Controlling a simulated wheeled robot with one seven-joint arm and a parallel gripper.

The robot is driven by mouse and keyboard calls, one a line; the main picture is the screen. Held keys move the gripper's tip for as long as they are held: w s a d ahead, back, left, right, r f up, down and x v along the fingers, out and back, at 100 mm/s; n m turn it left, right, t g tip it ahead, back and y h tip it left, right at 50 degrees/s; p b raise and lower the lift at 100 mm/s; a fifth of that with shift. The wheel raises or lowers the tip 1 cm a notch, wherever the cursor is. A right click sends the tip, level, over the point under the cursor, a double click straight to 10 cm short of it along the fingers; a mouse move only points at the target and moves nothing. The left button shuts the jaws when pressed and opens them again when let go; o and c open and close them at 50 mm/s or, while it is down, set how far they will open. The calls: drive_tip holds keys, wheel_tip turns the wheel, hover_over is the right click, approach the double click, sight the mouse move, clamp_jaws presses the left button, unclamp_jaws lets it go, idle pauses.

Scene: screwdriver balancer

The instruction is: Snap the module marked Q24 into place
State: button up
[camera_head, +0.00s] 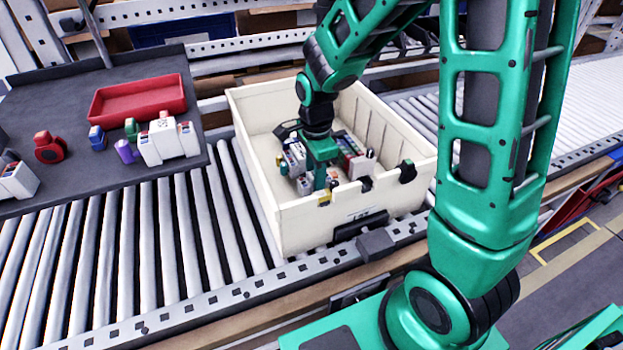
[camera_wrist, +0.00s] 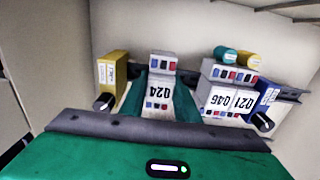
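The module marked Q24 (camera_wrist: 158,92) is white, with small red and blue terminals, and its label appears upside down in the wrist view. My gripper (camera_wrist: 160,103) has a green finger close against each side of this module and looks shut on it. In the head view my gripper (camera_head: 320,182) points down inside the cream crate (camera_head: 280,217). White modules marked 046 (camera_wrist: 216,99) and 021 (camera_wrist: 243,101) stand to the right in the wrist view. A yellow module (camera_wrist: 112,74) stands to the left, with a gap beside Q24. The module's lower edge and seating are hidden.
Crate walls surround the work. A grey side table (camera_head: 60,110) holds a red tray (camera_head: 138,101) and several loose parts.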

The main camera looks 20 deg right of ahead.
drive_tip(key=o, duration=0.4)
drive_tip(key=shift+o, duration=0.2)
drive_tip(key=shift+r, duration=0.1)
wheel_tip(320, 180, up, 11)
drive_tip(key=shift+w+f, duration=0.1)
drive_tip(key=shift+f, duration=0.1)
drive_tip(key=shift+r, duration=0.1)
wheel_tip(320, 180, up, 12)
idle(1.0)
